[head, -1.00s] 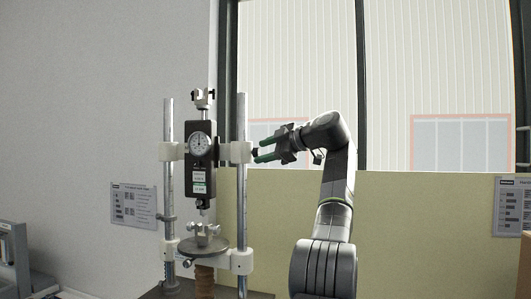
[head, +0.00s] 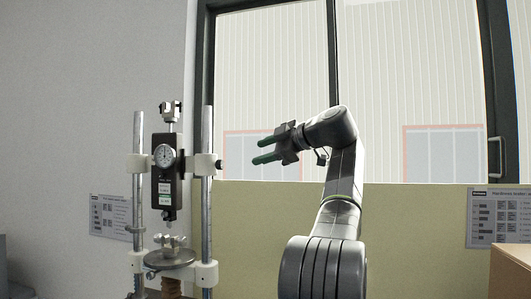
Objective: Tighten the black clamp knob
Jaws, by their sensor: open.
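The tester stand (head: 207,232) is at left in the head view, with two upright metal posts and a dark force gauge (head: 168,178) with a round dial between them. A white clamp block (head: 203,165) sits on the right post. The small black clamp knob (head: 218,164) sticks out of its right side. My gripper (head: 259,151) is to the right of the knob and slightly higher in the picture. Its two green-tipped fingers point left, spread apart and empty. A clear gap shows between the fingertips and the knob.
A round metal plate (head: 170,259) with a small vise on it sits low between the posts. A window with dark frames (head: 334,60) and a yellowish panel (head: 420,225) stand behind. A brown box (head: 510,270) is at the lower right.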

